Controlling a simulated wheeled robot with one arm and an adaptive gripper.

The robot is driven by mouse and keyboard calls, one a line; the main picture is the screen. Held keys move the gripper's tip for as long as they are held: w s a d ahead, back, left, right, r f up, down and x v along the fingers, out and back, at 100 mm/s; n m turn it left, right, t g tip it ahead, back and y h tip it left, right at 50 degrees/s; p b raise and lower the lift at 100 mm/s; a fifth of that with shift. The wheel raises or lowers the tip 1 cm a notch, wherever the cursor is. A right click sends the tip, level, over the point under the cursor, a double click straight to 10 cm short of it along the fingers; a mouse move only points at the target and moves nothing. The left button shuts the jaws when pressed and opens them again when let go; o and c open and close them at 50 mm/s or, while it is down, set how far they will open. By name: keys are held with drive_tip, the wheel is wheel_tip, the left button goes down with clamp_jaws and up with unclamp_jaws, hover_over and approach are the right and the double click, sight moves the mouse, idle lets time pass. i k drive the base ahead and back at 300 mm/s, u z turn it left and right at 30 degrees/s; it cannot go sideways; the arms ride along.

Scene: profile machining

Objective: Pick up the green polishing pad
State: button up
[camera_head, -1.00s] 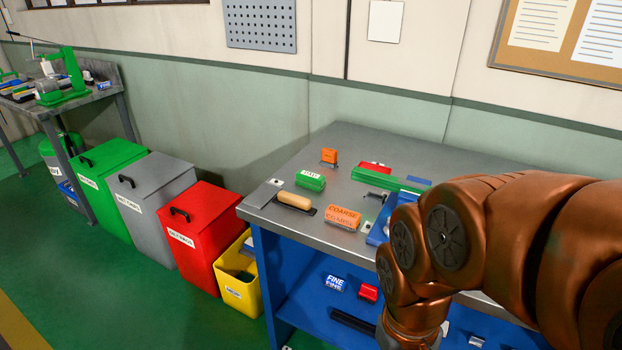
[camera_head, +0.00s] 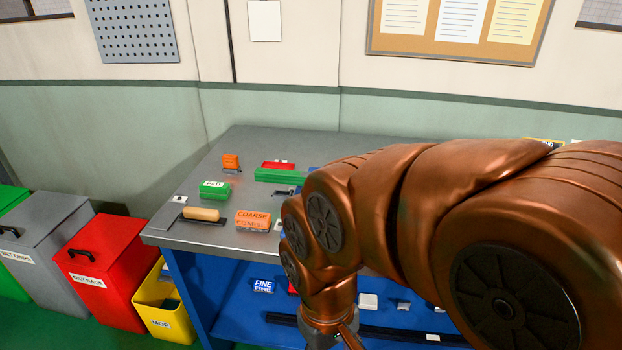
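The green polishing pad, a small green block with a white label (camera_head: 214,190), lies on the grey workbench top (camera_head: 190,238), left of its middle. It is behind a wooden-handled tool and left of a long green bar. My copper-coloured arm crosses the right half of the view and bends down in front of the bench. My gripper is mostly below the bottom edge of the picture, so its fingers do not show. My arm stands well to the right of the green pad and apart from it.
On the bench are an orange COARSE block (camera_head: 253,220), a wooden-handled tool (camera_head: 201,215), a small orange block (camera_head: 231,161), a red item (camera_head: 277,165) and a long green bar (camera_head: 275,175). A blue shelf below holds a FINE block (camera_head: 263,286). Bins (camera_head: 105,270) stand at left.

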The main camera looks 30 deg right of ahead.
sight(208, 189)
drive_tip(key=z, duration=0.05)
drive_tip(key=k, duration=0.45)
drive_tip(key=u, duration=1.1)
drive_tip(key=i, duration=1.45)
drive_tip(key=z, duration=0.55)
